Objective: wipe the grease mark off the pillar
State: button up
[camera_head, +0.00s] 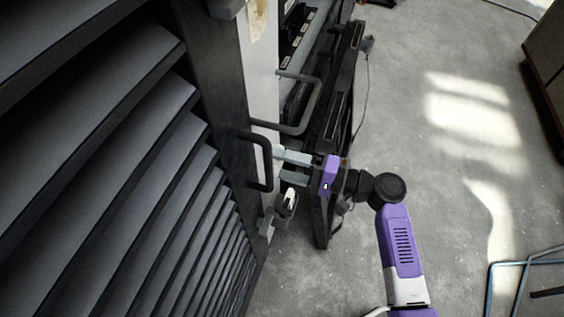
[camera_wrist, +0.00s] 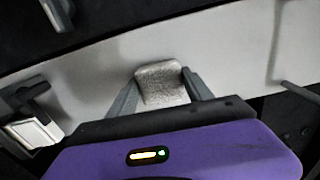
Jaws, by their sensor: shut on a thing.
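The pale pillar (camera_head: 262,72) stands upright beside the dark slatted panel in the head view. A yellowish-brown mark (camera_head: 257,18) shows on it near the top edge of the picture. My gripper (camera_head: 279,165) is level with a lower part of the pillar, well below that mark. In the wrist view my gripper is shut on a grey-white, speckled pad (camera_wrist: 162,86). The pillar (camera_wrist: 225,45) fills a pale band behind the pad, and no mark is clear on it there. I cannot tell whether the pad touches the pillar.
A dark handle (camera_head: 262,160) sits on the slatted side, close left of my gripper. A grey handle (camera_head: 302,112) juts out just above it. A dark open rack or door (camera_head: 335,115) stands behind. Concrete floor to the right is mostly clear, with blue tubing (camera_head: 505,263) at lower right.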

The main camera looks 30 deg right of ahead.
jog(key=shift+f+b, duration=0.4)
jog(key=shift+f, duration=0.3)
jog(key=shift+p+v, duration=0.3)
jog(key=shift+v, duration=2.65)
jog(key=shift+d+r, duration=0.1)
jog(key=shift+d, duration=0.05)
jog(key=v, duration=0.3)
